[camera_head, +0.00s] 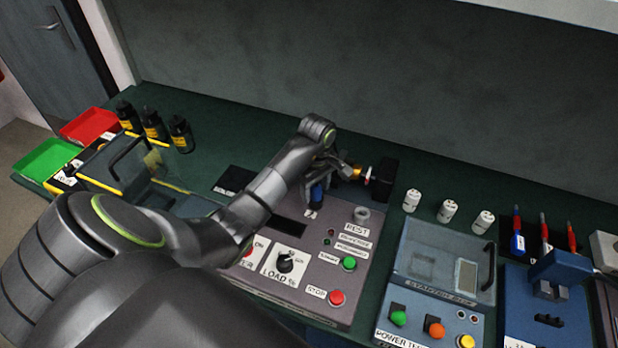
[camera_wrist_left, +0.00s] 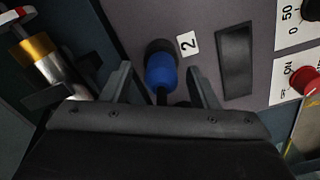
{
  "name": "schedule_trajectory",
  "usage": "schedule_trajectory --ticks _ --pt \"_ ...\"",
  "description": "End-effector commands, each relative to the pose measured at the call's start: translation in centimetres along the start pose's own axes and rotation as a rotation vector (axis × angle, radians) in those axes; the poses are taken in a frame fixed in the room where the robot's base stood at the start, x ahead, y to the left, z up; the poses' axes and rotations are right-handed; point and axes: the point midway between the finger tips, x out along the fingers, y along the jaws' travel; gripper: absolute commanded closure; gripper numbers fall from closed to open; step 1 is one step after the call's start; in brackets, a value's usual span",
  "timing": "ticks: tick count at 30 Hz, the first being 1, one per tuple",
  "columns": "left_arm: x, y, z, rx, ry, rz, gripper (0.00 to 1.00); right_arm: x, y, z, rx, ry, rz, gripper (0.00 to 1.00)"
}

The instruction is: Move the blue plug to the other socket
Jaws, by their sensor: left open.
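The blue plug (camera_head: 316,194) stands on the grey control panel (camera_head: 325,232), partly hidden by my left gripper in the head view. In the left wrist view the blue plug (camera_wrist_left: 161,72) sits at a dark round socket (camera_wrist_left: 160,46) beside a label "2". My left gripper (camera_wrist_left: 163,82) is open, with one finger on each side of the plug; I cannot tell whether they touch it. In the head view my left gripper (camera_head: 323,172) is over the plug. A grey round fitting (camera_head: 362,214) is by the "REST" label. I cannot make out another numbered socket. My right gripper is not in view.
A brass fitting (camera_head: 353,172) with a red and white ring lies close right of my left gripper, by a black block. Knobs and buttons fill the panel's front. White cylinders (camera_head: 448,210) and a clear-lidded box (camera_head: 443,265) are on the right.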

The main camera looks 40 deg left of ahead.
Motion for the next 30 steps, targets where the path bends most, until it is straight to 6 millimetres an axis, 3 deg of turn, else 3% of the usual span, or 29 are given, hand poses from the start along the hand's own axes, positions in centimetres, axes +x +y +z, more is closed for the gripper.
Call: schedule_trajectory --ticks 11,22,23,28,30 --pt "0.52 0.00 0.36 0.003 0.001 0.000 0.46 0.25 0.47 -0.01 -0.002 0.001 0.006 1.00" --pt "0.51 -0.01 0.34 0.002 0.001 0.000 0.94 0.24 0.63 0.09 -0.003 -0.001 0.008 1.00" --pt "0.52 -0.01 0.33 0.002 0.001 0.000 0.76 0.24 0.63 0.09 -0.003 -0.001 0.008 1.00" --pt "0.51 -0.01 0.33 0.002 0.001 0.000 0.98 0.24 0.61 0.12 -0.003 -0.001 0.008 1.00" --pt "0.51 -0.01 0.33 0.002 0.001 0.000 1.00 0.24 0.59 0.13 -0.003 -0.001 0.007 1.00"
